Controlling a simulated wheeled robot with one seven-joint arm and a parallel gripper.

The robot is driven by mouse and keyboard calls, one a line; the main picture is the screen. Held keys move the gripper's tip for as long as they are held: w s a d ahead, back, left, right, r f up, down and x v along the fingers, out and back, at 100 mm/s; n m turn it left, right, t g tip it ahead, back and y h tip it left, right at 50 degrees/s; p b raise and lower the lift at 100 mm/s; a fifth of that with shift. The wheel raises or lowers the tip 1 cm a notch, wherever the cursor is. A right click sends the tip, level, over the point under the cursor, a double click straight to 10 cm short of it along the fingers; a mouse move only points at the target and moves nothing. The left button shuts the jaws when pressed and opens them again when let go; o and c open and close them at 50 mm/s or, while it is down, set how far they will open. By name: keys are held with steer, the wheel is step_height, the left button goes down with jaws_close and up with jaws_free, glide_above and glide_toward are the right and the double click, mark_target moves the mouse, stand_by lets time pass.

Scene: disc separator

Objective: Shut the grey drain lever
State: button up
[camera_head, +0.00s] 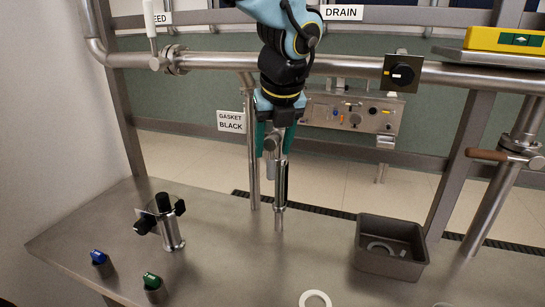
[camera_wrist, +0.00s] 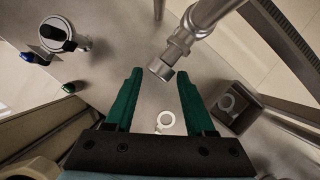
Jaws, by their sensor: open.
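The DRAIN sign (camera_head: 343,13) is at the top middle of the head view. A small grey rounded piece (camera_head: 271,143) shows just below my gripper (camera_head: 276,138), in front of a vertical steel pipe (camera_head: 280,208); it may be the grey drain lever, but my gripper hides much of it. My gripper points down with its green fingers apart and nothing held between them. In the wrist view, my gripper (camera_wrist: 160,78) has its fingers spread, and the steel pipe end (camera_wrist: 161,69) appears between the fingertips.
A brown-handled valve (camera_head: 487,155) is on the right pipe. A white-handled valve (camera_head: 150,25) is at upper left.

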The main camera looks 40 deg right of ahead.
mark_target(272, 149)
steer(key=shift+x, duration=2.15)
steer(key=shift+c, duration=0.2)
jaws_close()
steer(key=shift+w, duration=0.1)
